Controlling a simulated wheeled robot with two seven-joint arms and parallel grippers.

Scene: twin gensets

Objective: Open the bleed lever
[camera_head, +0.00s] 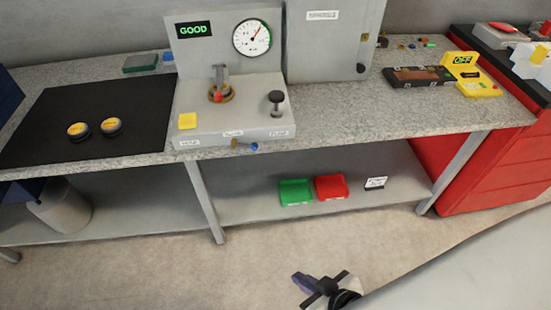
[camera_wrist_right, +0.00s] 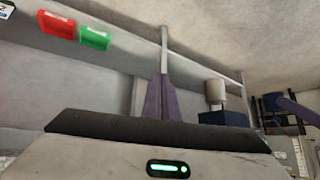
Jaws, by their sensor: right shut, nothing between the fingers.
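The grey test stand (camera_head: 265,95) stands on the bench top, with a green "GOOD" display and a round dial gauge (camera_head: 252,38). A small lever with a blue end and a brass end (camera_head: 245,146) sticks out at the stand's front edge, under the middle label; I take it for the bleed lever. A black knob (camera_head: 276,102) stands on the stand's right side. My right gripper (camera_head: 304,283) is low over the floor in front of the bench, well away from the lever. Its purple fingers are shut and empty in the right wrist view (camera_wrist_right: 160,98). My left gripper is not clearly visible.
A black mat (camera_head: 90,110) with two yellow-topped round parts lies left of the stand. Green (camera_head: 296,192) and red (camera_head: 331,188) trays sit on the lower shelf. A red cabinet (camera_head: 490,165) stands right. The floor before the bench is clear.

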